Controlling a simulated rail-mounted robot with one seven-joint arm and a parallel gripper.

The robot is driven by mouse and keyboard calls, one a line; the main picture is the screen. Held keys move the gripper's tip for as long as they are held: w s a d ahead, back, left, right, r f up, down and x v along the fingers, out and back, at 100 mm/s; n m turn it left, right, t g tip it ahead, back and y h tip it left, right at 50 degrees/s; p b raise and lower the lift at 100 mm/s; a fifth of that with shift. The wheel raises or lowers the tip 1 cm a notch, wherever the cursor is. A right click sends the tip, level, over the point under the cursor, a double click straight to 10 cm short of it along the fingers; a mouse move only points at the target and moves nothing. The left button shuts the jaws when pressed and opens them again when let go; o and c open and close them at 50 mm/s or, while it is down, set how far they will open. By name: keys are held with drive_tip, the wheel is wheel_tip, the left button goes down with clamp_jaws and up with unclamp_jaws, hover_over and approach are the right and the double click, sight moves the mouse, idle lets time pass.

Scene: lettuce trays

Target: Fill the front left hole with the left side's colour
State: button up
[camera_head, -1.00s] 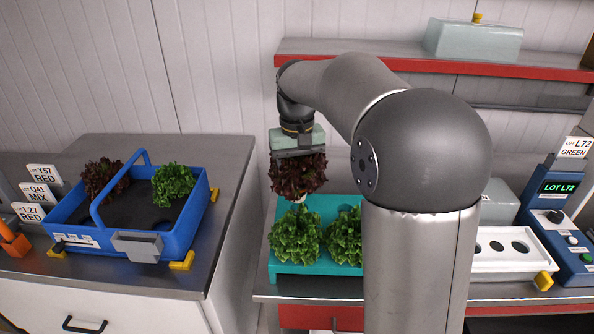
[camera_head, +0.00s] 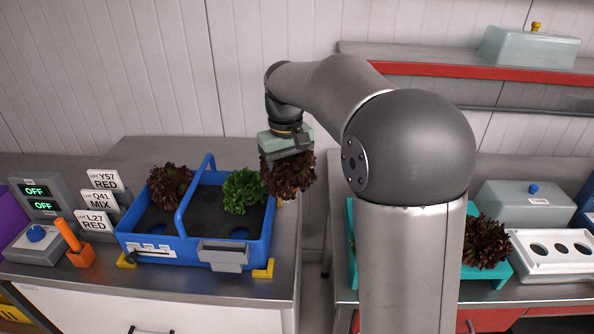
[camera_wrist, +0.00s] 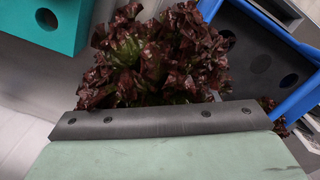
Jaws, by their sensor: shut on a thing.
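My gripper (camera_head: 288,153) is shut on a dark red lettuce (camera_head: 288,175), held in the air by the right wall of the blue tray (camera_head: 187,255). The held lettuce fills the middle of the wrist view (camera_wrist: 155,60). A handle splits the tray into left and right sides. A red lettuce (camera_head: 170,185) stands in the back of the left side. A green lettuce (camera_head: 243,190) stands in the back of the right side. The right side's front hole (camera_head: 240,233) is empty; the left side's front hole (camera_head: 157,231) shows dark, with no plant in it.
Sign cards (camera_head: 104,180) read Y57 RED, Q41 MIX and L27 RED. An orange holder (camera_head: 80,255) and a grey box with OFF displays (camera_head: 38,192) stand left of the tray. A teal tray (camera_head: 352,245) with another red lettuce (camera_head: 485,242) is right, across a gap between counters.

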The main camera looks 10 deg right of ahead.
drive_tip(key=w+a+r+n+p, duration=0.1)
drive_tip(key=a+r+n+p, duration=0.3)
drive_tip(key=a+n, duration=0.8)
drive_tip(key=w+a+r+n+p, duration=0.1)
drive_tip(key=a+n+p, duration=0.6)
drive_tip(key=a+n, duration=0.45)
drive_tip(key=w+a+f+n+b, duration=0.1)
drive_tip(key=a+f+b, duration=0.1)
drive_tip(key=a+f, duration=0.3)
drive_tip(key=w+a+f+n+b, duration=0.2)
drive_tip(key=a+f, duration=0.3)
drive_tip(key=f, duration=0.5)
drive_tip(key=shift+b, duration=0.7)
drive_tip(key=shift+w+r, duration=0.1)
drive_tip(key=shift+r, duration=0.05)
drive_tip(key=shift+r+p, duration=1.05)
drive_tip(key=shift+r, duration=0.2)
